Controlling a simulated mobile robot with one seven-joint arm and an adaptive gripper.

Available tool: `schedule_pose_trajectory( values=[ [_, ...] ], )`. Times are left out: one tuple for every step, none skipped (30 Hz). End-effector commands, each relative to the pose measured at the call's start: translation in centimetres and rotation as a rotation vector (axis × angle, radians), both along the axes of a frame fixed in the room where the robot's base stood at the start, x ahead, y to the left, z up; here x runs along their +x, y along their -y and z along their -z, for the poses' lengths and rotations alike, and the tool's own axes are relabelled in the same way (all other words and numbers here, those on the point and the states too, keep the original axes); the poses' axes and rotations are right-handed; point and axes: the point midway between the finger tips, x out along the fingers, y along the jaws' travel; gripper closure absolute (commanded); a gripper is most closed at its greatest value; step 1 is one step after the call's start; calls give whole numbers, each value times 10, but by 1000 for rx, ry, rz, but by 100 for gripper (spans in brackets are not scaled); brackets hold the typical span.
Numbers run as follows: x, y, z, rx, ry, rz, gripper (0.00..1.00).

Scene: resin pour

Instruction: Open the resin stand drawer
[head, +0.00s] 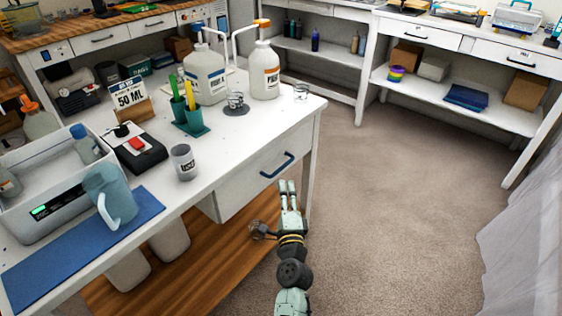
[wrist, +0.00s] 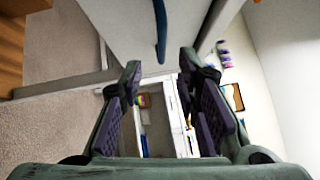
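The resin stand is the white table with bottles on it. Its drawer (head: 262,172) has a white front under the tabletop and looks flush with the stand. The blue bar handle (head: 277,165) is on that front. My gripper (head: 288,186) is just below and to the right of the handle, apart from it. In the wrist view, the two fingers of my gripper (wrist: 162,82) are spread with nothing between them. The blue handle (wrist: 160,30) shows beyond the fingertips, near the top of the picture, in front of the white drawer front (wrist: 125,22).
A wooden lower shelf (head: 185,280) lies under the stand. Carpet floor (head: 390,220) to the right is clear. White shelving (head: 460,95) stands behind.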

Motion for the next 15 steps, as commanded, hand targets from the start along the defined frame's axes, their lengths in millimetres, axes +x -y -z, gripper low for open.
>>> schedule_pose_trajectory(
  values=[
    [8, -1, -5, -1, 2, -2, 70],
    [14, -1, -6, -1, 2, -2, 70],
    [21, -2, -8, -2, 2, -2, 70],
    [27, -2, -8, -2, 2, -2, 70],
    [33, -3, -9, -2, 2, -2, 70],
    [41, -3, -11, -2, 3, -2, 70],
    [47, -4, -11, -3, 3, -2, 70],
    [53, -4, -12, -3, 4, -2, 70],
    [60, -4, -12, -3, 3, -3, 70],
    [65, -5, -13, -3, 3, -3, 70],
    [70, -5, -13, -3, 3, -3, 70],
    [76, -5, -13, -3, 3, -3, 70],
    [80, -5, -13, -3, 3, -2, 70],
    [83, -5, -14, -3, 3, -2, 70],
    [87, -5, -14, -3, 3, -2, 70]
  ],
)
